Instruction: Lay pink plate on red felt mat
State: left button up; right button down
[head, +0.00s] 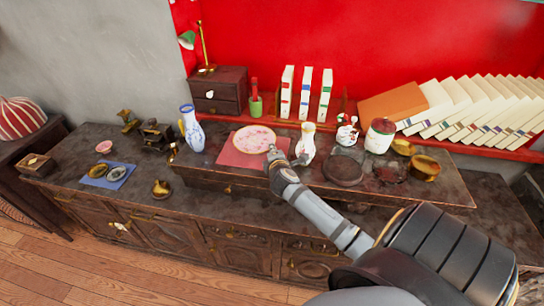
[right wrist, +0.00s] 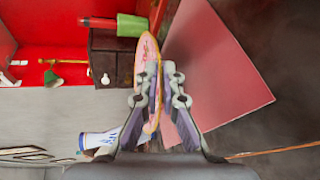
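The pink plate (head: 254,138) is round, with a patterned face and a yellowish rim. My right gripper (head: 273,157) is shut on its near edge. In the right wrist view the plate (right wrist: 141,62) shows nearly edge-on between the fingers (right wrist: 158,72), which hide part of it. The red felt mat (head: 238,156) lies flat on the raised dark shelf, and in the head view the plate covers part of it. In the right wrist view the mat (right wrist: 222,75) looks bare, with a gap between it and the plate. My left gripper is out of view.
A blue-and-white vase (head: 192,130) stands left of the mat, and a pale yellow vase (head: 305,143) stands close to its right. A small drawer cabinet (head: 219,91) and a green cup (head: 256,106) stand behind. A blue mat (head: 106,175) lies on the lower top at left.

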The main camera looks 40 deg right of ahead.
jog(key=shift+w+f, duration=0.2)
jog(key=shift+f, duration=1.6)
jog(key=shift+f, duration=0.1)
jog(key=c, duration=1.8)
grip_release()
jog(key=shift+s, duration=0.15)
jog(key=v, duration=1.2)
jog(key=shift+b, duration=0.3)
jog(key=shift+d, duration=0.1)
